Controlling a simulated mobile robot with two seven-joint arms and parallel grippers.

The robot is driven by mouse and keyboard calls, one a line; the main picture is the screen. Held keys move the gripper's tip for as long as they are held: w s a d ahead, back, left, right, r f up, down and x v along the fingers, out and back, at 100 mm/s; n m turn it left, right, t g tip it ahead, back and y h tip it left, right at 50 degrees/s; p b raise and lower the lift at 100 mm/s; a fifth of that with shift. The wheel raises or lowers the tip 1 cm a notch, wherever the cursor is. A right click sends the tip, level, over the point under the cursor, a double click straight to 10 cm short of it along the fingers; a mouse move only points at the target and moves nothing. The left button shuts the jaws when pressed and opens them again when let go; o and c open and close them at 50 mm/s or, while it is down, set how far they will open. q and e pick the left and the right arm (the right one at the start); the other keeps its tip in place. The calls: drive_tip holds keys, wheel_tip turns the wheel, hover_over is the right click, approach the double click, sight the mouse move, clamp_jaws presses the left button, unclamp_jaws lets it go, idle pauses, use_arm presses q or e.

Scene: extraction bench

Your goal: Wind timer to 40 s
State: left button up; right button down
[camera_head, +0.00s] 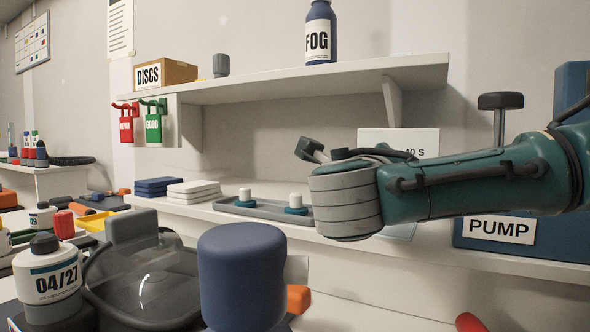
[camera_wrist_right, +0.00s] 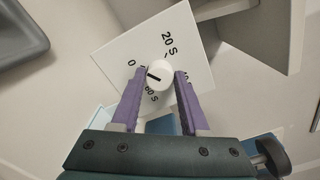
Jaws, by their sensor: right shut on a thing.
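The timer is a white square plate (camera_wrist_right: 120,48) with a round white knob (camera_wrist_right: 159,75) at its middle, in the right wrist view. Marks 0, 20 S and 60 S show around the knob; the mark at the right is mostly covered by a finger. A dark line on the knob lies toward its left side, roughly on the 0 side; its exact reading is unclear. My right gripper (camera_wrist_right: 163,78) has its purple fingers on both sides of the knob, shut on it. In the head view the plate (camera_head: 398,136) shows behind my right arm, which hides the knob. My left gripper is not in view.
The upper shelf (camera_head: 300,80) overhangs the bench, with a FOG bottle (camera_head: 320,35) on it. A grey tray (camera_head: 262,213) with two white-topped pieces lies left of my arm. A PUMP box (camera_head: 470,240) stands at the right. A dark blue cylinder (camera_head: 242,275) stands in front.

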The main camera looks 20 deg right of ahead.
drive_tip(key=shift+c, duration=2.1)
unclamp_jaws()
drive_tip(key=shift+s+a, duration=0.1)
drive_tip(key=p+v, duration=0.2)
drive_tip(key=v, duration=0.4)
drive_tip(key=shift+s+a+r, duration=0.1)
drive_tip(key=shift+a, duration=0.05)
drive_tip(key=shift+s+a, duration=0.3)
drive_tip(key=shift+a, duration=0.05)
